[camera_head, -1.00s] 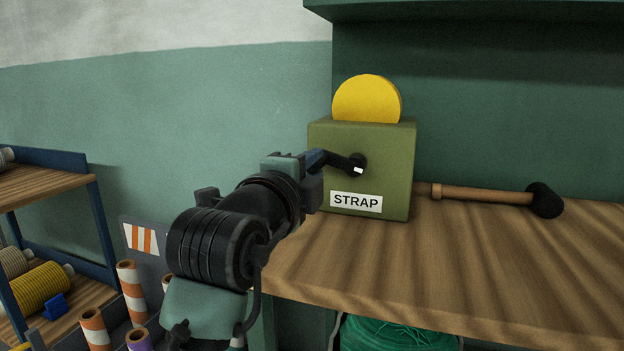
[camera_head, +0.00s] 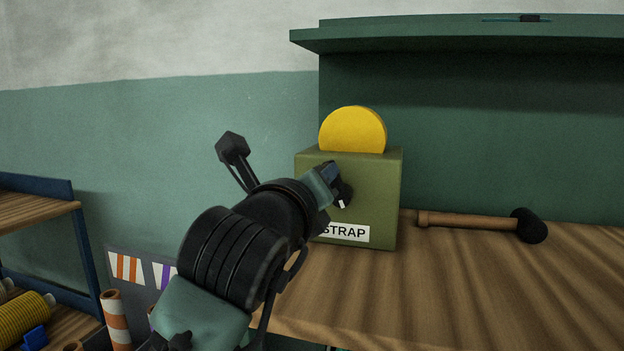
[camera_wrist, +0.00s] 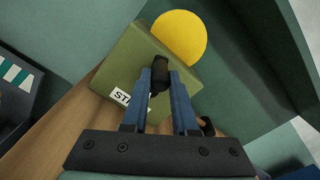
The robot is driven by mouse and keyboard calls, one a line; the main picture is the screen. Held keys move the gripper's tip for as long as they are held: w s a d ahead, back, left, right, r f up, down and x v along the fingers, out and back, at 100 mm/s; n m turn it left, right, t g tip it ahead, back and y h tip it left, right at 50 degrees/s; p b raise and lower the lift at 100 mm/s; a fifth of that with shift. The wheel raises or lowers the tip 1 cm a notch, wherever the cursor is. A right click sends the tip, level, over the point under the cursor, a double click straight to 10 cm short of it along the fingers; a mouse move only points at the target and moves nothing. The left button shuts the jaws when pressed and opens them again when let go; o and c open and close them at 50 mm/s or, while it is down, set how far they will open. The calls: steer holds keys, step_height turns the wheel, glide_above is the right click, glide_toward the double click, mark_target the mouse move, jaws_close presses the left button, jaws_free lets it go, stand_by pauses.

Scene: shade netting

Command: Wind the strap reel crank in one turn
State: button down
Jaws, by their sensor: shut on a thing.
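The strap reel is an olive-green box (camera_head: 376,192) with a yellow disc (camera_head: 353,131) rising from its top. Its front carries a STRAP label, partly covered by my arm in the head view. The dark crank (camera_head: 345,195) is on the front face, with a small white mark near its hub. My gripper (camera_head: 331,172) is at the box front, just above and left of the hub, and hides most of the crank. In the wrist view its blue fingers (camera_wrist: 164,88) are closed around the dark crank handle (camera_wrist: 159,72).
The box stands on a wooden bench (camera_head: 450,285). A mallet (camera_head: 470,220) with a dark head lies right of it. A green shelf (camera_head: 450,37) overhangs behind. At lower left are a rack (camera_head: 40,205) and striped rolls (camera_head: 116,320).

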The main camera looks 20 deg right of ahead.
steer(key=shift+s+d+r+m+p, duration=0.15)
steer(key=shift+d+m, duration=0.1)
steer(key=shift+m, duration=0.45)
steer(key=shift+s+d+f+m+p, duration=0.1)
steer(key=shift+s+d+m+p, duration=0.1)
steer(key=shift+m, duration=0.5)
steer(key=shift+s+d+r+m+p, duration=0.15)
steer(key=shift+d+m, duration=0.1)
steer(key=shift+m, duration=0.45)
steer(key=shift+f, duration=0.1)
steer(key=shift+d, duration=0.1)
steer(key=c, duration=0.7)
jaws_free()
steer(key=p+v, duration=0.2)
steer(key=v, duration=1.1)
